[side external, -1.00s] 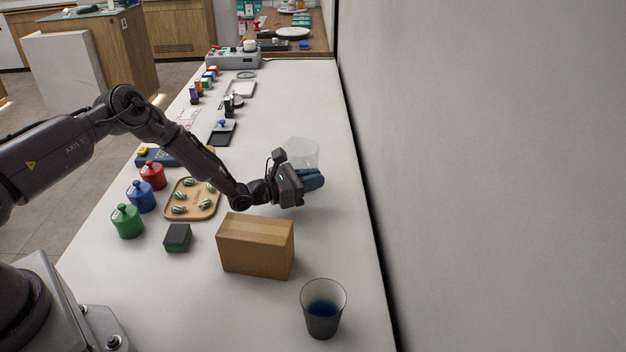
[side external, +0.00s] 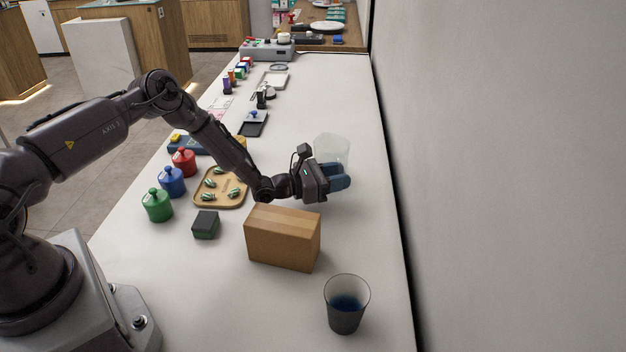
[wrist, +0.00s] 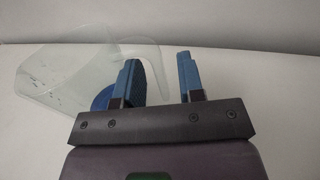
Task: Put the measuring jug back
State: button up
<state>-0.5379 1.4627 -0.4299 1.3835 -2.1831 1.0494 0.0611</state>
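The clear measuring jug (side external: 332,147) is beyond my gripper in the side view, its lower part hidden by the fingers. In the wrist view the jug (wrist: 75,62) fills the upper left, its handle loop reaching toward the space between the fingers. My gripper (side external: 338,180) is low over the white counter, with blue fingers. In the wrist view the gripper (wrist: 160,78) is open, with a clear gap between its fingers. The left finger overlaps the handle side of the jug; I cannot tell whether they touch. A round blue patch shows behind that finger.
A cardboard-brown box (side external: 283,238) stands in front of my gripper, and a glass of blue liquid (side external: 346,306) stands nearer. A tray (side external: 222,188), coloured jars (side external: 157,206) and a dark green block (side external: 206,224) are to the left. A wall runs along the right.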

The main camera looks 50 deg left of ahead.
jog(key=v, duration=1)
jog(key=shift+s+a, duration=0.15)
jog(key=shift+s, duration=0.15)
jog(key=s+d+r+m+g+h, duration=0.2)
jog(key=s+d+r+m+g, duration=0.4)
jog(key=r+m, duration=0.4)
jog(key=s+d+r+m+g+h, duration=0.3)
jog(key=s+d+r+m+g, duration=0.1)
jog(key=d+r+m+g, duration=0.4)
jog(key=s+a+r+m+t+y, duration=0.1)
jog(key=s+a+r+m+y, duration=0.2)
jog(key=s+r+m+y, duration=0.3)
jog(key=s+a+r+m+t+y, duration=0.2)
jog(key=s+r+m+y, duration=0.4)
jog(key=s, duration=0.6)
jog(key=shift+s+a+r+m, duration=0.2)
jog(key=shift+a+r+m, duration=0.15)
jog(key=shift+a, duration=0.55)
